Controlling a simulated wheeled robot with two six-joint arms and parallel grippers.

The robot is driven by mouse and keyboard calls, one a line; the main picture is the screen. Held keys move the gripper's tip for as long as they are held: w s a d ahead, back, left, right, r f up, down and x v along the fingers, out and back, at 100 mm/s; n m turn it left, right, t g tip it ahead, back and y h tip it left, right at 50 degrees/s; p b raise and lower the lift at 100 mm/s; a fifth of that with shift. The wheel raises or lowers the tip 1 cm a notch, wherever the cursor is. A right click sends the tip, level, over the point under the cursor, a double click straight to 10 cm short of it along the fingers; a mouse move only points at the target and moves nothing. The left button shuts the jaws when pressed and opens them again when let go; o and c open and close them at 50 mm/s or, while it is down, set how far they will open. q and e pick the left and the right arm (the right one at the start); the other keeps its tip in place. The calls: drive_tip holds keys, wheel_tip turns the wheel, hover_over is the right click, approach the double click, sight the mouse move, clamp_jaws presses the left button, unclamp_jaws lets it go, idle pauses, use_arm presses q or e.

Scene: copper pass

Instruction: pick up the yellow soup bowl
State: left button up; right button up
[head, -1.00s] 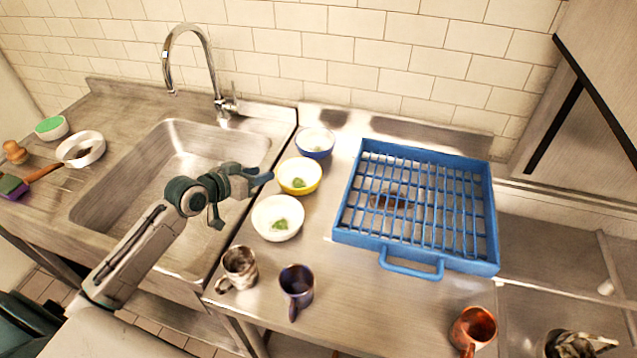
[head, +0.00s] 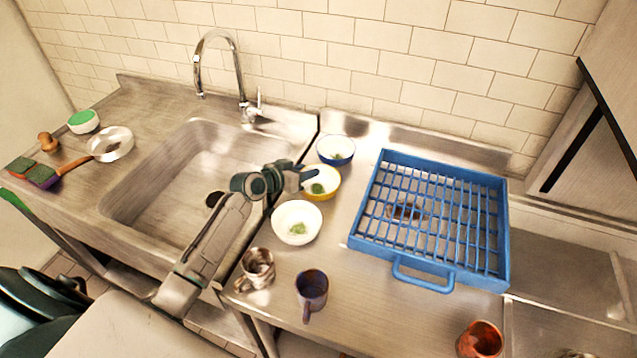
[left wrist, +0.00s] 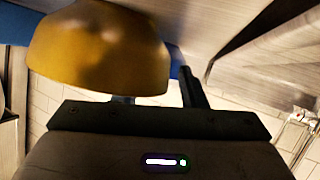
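The yellow soup bowl (head: 322,189) stands on the steel counter, with green bits inside, between a blue bowl (head: 336,151) behind it and a white bowl (head: 297,223) in front. My left gripper (head: 306,179) is at the left rim of the yellow bowl. In the left wrist view the bowl's yellow outer wall (left wrist: 100,50) is large and close, hiding most of one finger. The other finger (left wrist: 188,86) shows just beside the bowl, and the fingers look apart. Contact with the bowl cannot be made out. My right gripper is not in view.
A blue rack (head: 436,220) lies right of the bowls. Two mugs, one mottled (head: 257,267) and one dark (head: 312,288), stand at the front edge, with a copper mug (head: 481,339) farther right. The sink (head: 190,180) is on the left.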

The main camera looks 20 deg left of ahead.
use_arm(q)
drive_tip(key=shift+w+d+f, duration=0.1)
drive_tip(key=shift+w+f, duration=0.05)
drive_tip(key=shift+w, duration=0.05)
clamp_jaws()
